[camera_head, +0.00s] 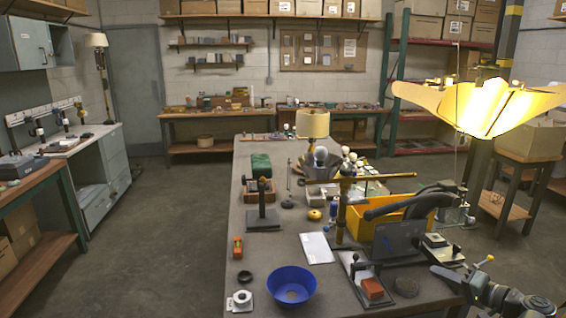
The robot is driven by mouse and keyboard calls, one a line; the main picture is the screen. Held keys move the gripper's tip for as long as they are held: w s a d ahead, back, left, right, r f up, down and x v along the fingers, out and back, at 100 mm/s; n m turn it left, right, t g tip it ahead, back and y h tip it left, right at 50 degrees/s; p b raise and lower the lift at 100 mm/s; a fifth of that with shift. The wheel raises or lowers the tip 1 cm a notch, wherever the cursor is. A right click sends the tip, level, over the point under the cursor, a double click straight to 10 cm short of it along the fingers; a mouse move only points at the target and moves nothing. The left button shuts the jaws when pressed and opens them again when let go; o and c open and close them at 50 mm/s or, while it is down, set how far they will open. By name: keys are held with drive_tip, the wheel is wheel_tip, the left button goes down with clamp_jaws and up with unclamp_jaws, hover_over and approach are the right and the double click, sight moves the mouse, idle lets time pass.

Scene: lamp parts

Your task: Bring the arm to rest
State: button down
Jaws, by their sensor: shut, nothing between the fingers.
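A lit lamp shade (470,105) of pale flared panels glows at the upper right. A small lamp with a tan shade (312,124) stands at the bench's far part.
A blue bowl (291,286) sits at the near edge. A green block (261,165) lies farther back. Open floor (170,240) spreads left of the bench.

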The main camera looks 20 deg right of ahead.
drive_tip(key=w+a+r+n+g+y+p, duration=0.1)
drive_tip(key=w+a+n+y, duration=0.1)
drive_tip(key=w+a, duration=0.45)
drive_tip(key=w+a+n+g+y+p, duration=0.15)
drive_tip(key=w+a, duration=0.25)
drive_tip(key=a, duration=0.6)
drive_tip(key=w+a+f+n+g+y, duration=0.1)
drive_tip(key=w+a+f+n+g, duration=0.15)
drive_tip(key=a, duration=0.75)
drive_tip(key=w+a+f+n+g+y, duration=0.1)
drive_tip(key=w+a+n+g, duration=0.15)
drive_tip(key=a, duration=0.75)
drive_tip(key=s+a+f+n+g+h+p, duration=0.1)
drive_tip(key=s+a+f+g+h, duration=0.25)
drive_tip(key=a, duration=0.45)
drive_tip(key=s+a+f+n+g+h+p, duration=0.25)
drive_tip(key=a+f+g, duration=0.2)
drive_tip(key=a, duration=0.35)
drive_tip(key=s+d+f+m+h, duration=0.2)
drive_tip(key=d+f+h, duration=0.1)
drive_tip(key=d, duration=0.5)
drive_tip(key=shift+m+h+b, duration=0.35)
drive_tip(key=shift+m+h, duration=0.05)
drive_tip(key=shift+h, duration=0.15)
drive_tip(key=shift+s, duration=0.1)
